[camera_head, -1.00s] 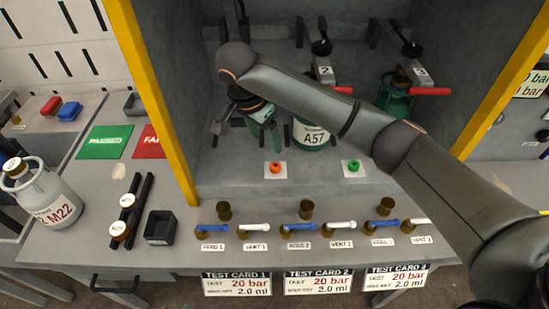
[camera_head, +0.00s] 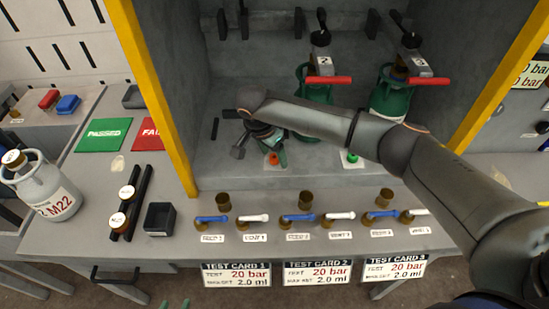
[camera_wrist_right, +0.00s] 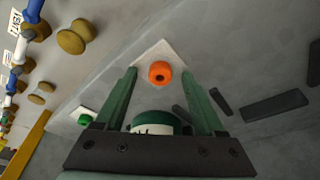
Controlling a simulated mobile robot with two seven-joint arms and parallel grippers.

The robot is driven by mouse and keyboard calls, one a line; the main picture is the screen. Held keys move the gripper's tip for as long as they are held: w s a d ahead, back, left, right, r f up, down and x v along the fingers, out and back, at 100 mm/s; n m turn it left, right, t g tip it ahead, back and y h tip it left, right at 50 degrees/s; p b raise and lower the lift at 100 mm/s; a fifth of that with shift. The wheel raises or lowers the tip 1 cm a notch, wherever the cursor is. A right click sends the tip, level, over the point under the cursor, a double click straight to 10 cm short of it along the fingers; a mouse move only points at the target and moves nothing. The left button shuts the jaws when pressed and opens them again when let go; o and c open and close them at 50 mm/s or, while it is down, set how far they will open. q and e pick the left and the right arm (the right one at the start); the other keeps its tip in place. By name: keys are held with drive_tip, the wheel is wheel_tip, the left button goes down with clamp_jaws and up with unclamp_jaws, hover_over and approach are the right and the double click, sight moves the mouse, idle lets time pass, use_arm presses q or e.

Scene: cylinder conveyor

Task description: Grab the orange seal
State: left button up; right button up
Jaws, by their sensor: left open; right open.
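The orange seal (camera_head: 273,159) is a small ring on a white square pad at the cabinet floor's front edge. In the right wrist view the orange seal (camera_wrist_right: 159,72) shows whole, with a dark centre hole, just beyond and between the fingertips. My right gripper (camera_head: 279,153) is open above and beside it, coming from behind; its green fingers (camera_wrist_right: 158,73) stand apart with nothing held between the tips.
A green seal (camera_head: 352,157) lies on another pad to the right, close to my right arm. Green cylinders (camera_head: 388,95) with red levers stand behind. Blue and white valve handles (camera_head: 298,217) line the front ledge. A grey M22 cylinder (camera_head: 45,190) stands far left.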

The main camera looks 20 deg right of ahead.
drive_tip(key=shift+c, duration=0.3)
clamp_jaws()
idle(0.3)
